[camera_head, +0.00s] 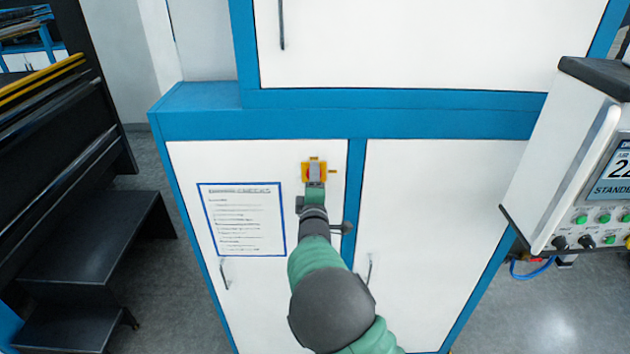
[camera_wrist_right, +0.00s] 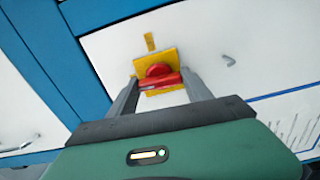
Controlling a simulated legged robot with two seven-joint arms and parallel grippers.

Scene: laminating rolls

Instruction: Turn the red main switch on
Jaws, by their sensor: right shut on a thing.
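The red main switch (camera_wrist_right: 158,76) sits on a yellow plate (camera_wrist_right: 172,58) on the white cabinet door. In the right wrist view its red handle bar lies roughly across the picture, between the two fingers. In the head view the yellow plate (camera_head: 306,171) shows at the top of the left door, and my gripper hides most of the switch. My right gripper (camera_wrist_right: 158,84) is shut on the red switch handle, one finger at each end of the bar. It also shows in the head view (camera_head: 315,174). My left gripper is not in view.
A printed checks sheet (camera_head: 242,218) is fixed to the door left of my right arm. Door handles (camera_head: 223,274) stick out lower down. A control panel (camera_head: 590,170) stands at the right, and black steps (camera_head: 90,250) stand at the left.

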